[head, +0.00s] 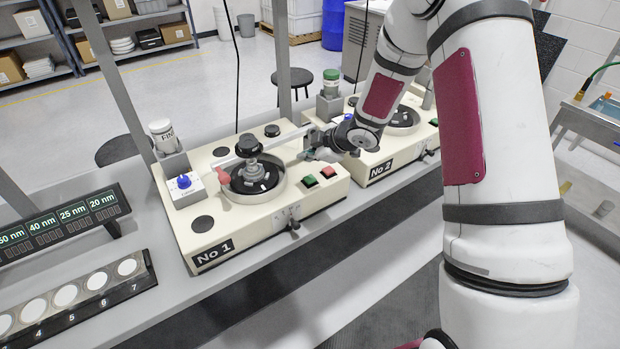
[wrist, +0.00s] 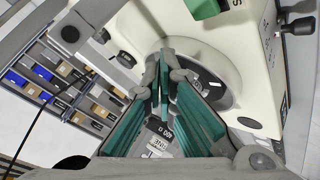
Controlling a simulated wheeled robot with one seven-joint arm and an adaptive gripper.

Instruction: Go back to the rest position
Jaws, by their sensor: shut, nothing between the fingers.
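My arm reaches from the right in the head view, and my gripper (head: 310,146) hangs at the right side of the machine marked No 1 (head: 215,232), near its far right corner. In the wrist view my gripper (wrist: 162,72) has its teal-padded fingers brought together at the tips, with nothing held. A cream machine body (wrist: 235,40) with a dark round plate lies behind the fingers there. Whether the gripper touches the machine cannot be told.
Machine No 2 (head: 402,158) stands close to the right, partly behind my arm. A white bottle (head: 162,133) and a green-capped bottle (head: 331,82) stand at the back. Grey posts (head: 112,95) rise along the bench. A rack of white discs (head: 68,294) lies at left.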

